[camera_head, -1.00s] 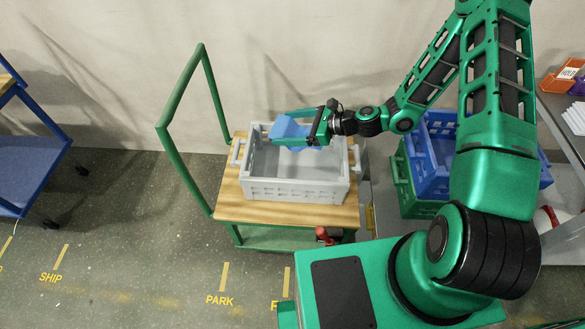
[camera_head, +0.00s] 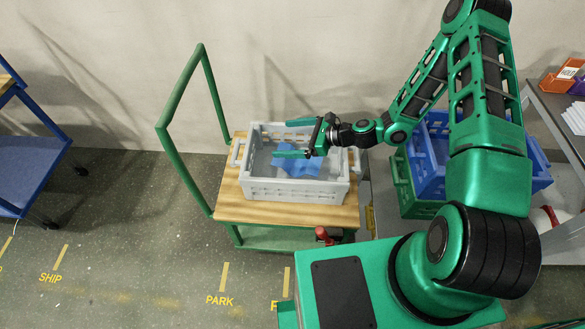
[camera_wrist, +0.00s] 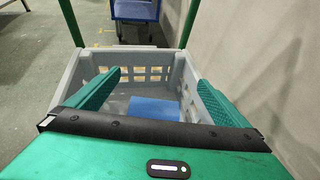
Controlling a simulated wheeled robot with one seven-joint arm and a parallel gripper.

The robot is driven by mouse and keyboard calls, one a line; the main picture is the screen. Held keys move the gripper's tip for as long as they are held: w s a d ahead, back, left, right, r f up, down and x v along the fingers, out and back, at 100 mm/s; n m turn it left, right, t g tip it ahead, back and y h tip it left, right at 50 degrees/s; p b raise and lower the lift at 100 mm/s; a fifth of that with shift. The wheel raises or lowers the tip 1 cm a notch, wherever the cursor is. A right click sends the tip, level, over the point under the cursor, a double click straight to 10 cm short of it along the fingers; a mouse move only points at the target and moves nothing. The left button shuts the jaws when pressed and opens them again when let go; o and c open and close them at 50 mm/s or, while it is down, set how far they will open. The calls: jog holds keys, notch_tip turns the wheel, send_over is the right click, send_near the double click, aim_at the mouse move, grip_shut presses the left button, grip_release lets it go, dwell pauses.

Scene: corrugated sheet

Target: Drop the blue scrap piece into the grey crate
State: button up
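The grey crate (camera_head: 296,190) stands on the wooden top of a green cart. The blue scrap piece (camera_head: 297,168) lies inside the crate, partly hidden by my gripper and arm in the head view. In the wrist view the blue scrap piece (camera_wrist: 153,109) shows below and between the fingers, apart from them. My gripper (camera_head: 290,138) is over the crate with its two fingers spread wide and nothing between them. The wrist view shows the open fingers (camera_wrist: 160,85) and the crate's slotted walls (camera_wrist: 150,62).
The cart's wooden top (camera_head: 228,207) has a tall green handle (camera_head: 178,95) on its left. Blue (camera_head: 428,170) and green crates (camera_head: 402,188) are stacked at right, near a grey shelf. A blue cart (camera_head: 40,170) stands far left. Floor between the carts is clear.

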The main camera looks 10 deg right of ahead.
jog(key=s+a+r, duration=0.7)
jog(key=a+r, duration=0.1)
jog(key=r, duration=0.3)
jog(key=shift+s+a, duration=0.25)
jog(key=shift+s, duration=0.15)
dwell(0.3)
